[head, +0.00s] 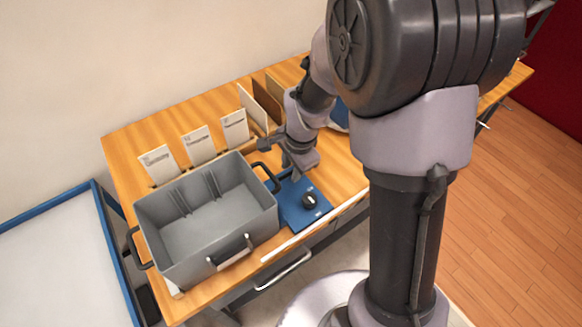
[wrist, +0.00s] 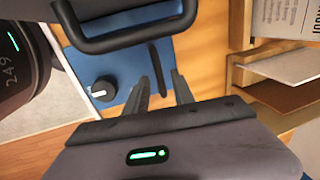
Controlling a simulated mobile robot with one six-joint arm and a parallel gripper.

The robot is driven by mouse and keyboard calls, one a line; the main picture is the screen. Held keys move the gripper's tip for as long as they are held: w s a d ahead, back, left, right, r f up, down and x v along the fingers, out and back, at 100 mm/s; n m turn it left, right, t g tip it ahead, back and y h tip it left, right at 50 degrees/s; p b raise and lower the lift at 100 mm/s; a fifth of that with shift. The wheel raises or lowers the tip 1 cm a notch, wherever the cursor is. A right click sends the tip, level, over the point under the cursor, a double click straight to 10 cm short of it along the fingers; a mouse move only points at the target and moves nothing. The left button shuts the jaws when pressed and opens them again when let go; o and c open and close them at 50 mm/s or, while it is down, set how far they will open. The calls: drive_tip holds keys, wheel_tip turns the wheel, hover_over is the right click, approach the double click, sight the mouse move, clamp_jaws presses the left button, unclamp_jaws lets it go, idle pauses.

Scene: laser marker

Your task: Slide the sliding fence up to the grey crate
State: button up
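The grey crate (head: 208,215) stands open and empty on the left part of the wooden table. Its black right-hand handle (head: 266,177) also shows at the top of the wrist view (wrist: 130,40). My gripper (head: 297,176) points down just right of the crate, over the blue plate (head: 322,212). In the wrist view my gripper (wrist: 160,76) has its two fingers apart. A thin dark bar (wrist: 156,66) shows between the fingers over the blue plate; contact is not visible. I cannot tell whether this bar belongs to the sliding fence, which I cannot clearly identify.
A black knob (head: 309,201) sits on the blue plate. White cards (head: 198,145) stand along the table's back, with a brown board (head: 267,101) among other boards farther right. A white strip (head: 315,228) runs along the table's front edge.

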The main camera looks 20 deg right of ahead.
sight(299, 191)
drive_tip(key=s+r+p, duration=0.1)
drive_tip(key=r+p, duration=0.2)
drive_tip(key=r, duration=0.5)
drive_tip(key=s+d+r+p, duration=0.1)
drive_tip(key=s+r+p, duration=0.1)
drive_tip(key=r, duration=0.7)
drive_tip(key=shift+p, duration=0.8)
drive_tip(key=shift+s, duration=0.1)
drive_tip(key=s+a+r+n+t+b, duration=0.2)
drive_tip(key=s+n, duration=0.3)
drive_tip(key=s, duration=0.2)
drive_tip(key=s+a+r+n+t+y+b, duration=0.1)
drive_tip(key=s+a+r+n+b, duration=0.1)
drive_tip(key=s+n, duration=0.3)
drive_tip(key=s+a+b, duration=0.1)
drive_tip(key=s, duration=0.2)
drive_tip(key=shift+s+a+r+t, duration=0.2)
drive_tip(key=shift+s+r+t, duration=0.1)
drive_tip(key=shift+t, duration=0.1)
